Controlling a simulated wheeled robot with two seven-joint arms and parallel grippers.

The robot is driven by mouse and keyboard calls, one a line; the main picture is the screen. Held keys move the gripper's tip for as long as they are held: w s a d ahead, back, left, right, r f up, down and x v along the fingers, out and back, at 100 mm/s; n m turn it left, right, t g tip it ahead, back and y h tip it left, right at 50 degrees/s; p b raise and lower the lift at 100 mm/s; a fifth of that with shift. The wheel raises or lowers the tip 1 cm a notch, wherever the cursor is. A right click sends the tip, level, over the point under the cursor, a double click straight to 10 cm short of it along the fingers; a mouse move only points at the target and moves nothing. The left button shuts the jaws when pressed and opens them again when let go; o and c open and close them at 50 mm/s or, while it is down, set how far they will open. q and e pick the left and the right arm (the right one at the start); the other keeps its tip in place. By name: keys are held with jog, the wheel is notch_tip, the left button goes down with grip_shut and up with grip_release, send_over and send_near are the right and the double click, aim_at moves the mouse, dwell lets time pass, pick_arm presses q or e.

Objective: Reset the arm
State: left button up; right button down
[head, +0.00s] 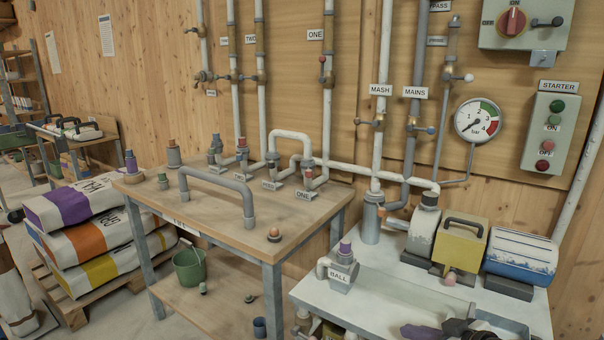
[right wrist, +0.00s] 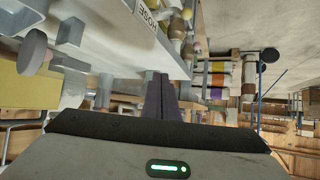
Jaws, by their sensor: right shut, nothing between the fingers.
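My right gripper (head: 412,331) shows at the bottom edge of the head view, low by the front of the pale bench (head: 318,292). Its dark purplish fingers point left. In the right wrist view the fingers (right wrist: 161,97) are together with nothing between them. The rest of the right arm is mostly cut off by the frame. My left gripper is not in either view.
The bench carries a BALL valve (head: 341,270), a yellow box (head: 459,249) and a blue-white motor (head: 522,258). A wooden table (head: 205,225) with a grey pipe handle stands left. Stacked sacks (head: 85,235) lie beyond. Pipes and a gauge (head: 478,120) line the wall.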

jog(key=s+a+f+m+g+h, duration=0.15)
jog(key=s+a+f, duration=0.25)
jog(key=s+f, duration=1.1)
jog(key=s+a+f+m, duration=0.1)
jog(key=s+f, duration=0.1)
jog(key=s, duration=0.6)
jog(key=s+a+f+m+h, duration=0.1)
jog(key=s+a+f, duration=0.1)
jog(key=s, duration=0.6)
jog(key=shift+s+a+f, duration=0.15)
jog(key=shift+s+f, duration=0.1)
jog(key=shift+s, duration=0.05)
